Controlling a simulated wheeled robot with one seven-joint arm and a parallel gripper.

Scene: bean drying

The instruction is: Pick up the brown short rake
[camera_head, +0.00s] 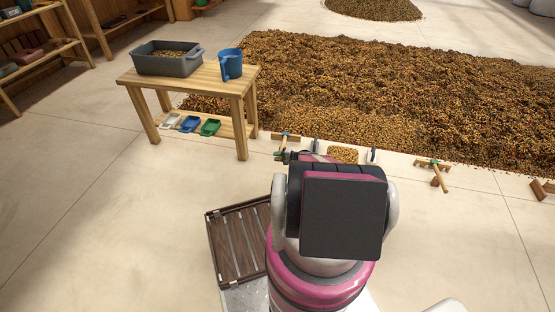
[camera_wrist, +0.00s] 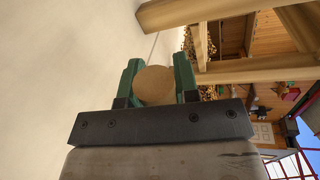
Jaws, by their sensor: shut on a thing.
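My gripper (camera_wrist: 154,84) has green fingers, shut on a round, light brown wooden handle end (camera_wrist: 153,86) seen end-on in the wrist view. In the head view my gripper (camera_head: 281,155) is partly hidden behind my arm. A short rake with a wooden crossbar and a blue joint (camera_head: 285,136) shows right at my gripper, near the edge of the bean bed. It appears to be the one held, but my arm hides part of it. I cannot tell whether it touches the floor.
A wooden table (camera_head: 190,78) with a grey bin (camera_head: 168,63) and blue jug (camera_head: 230,66) stands at left. Another wooden tool (camera_head: 433,163) lies right of my arm. Beans (camera_head: 380,90) spread behind. A dark slatted crate (camera_head: 237,245) is beside my base. Floor at left is clear.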

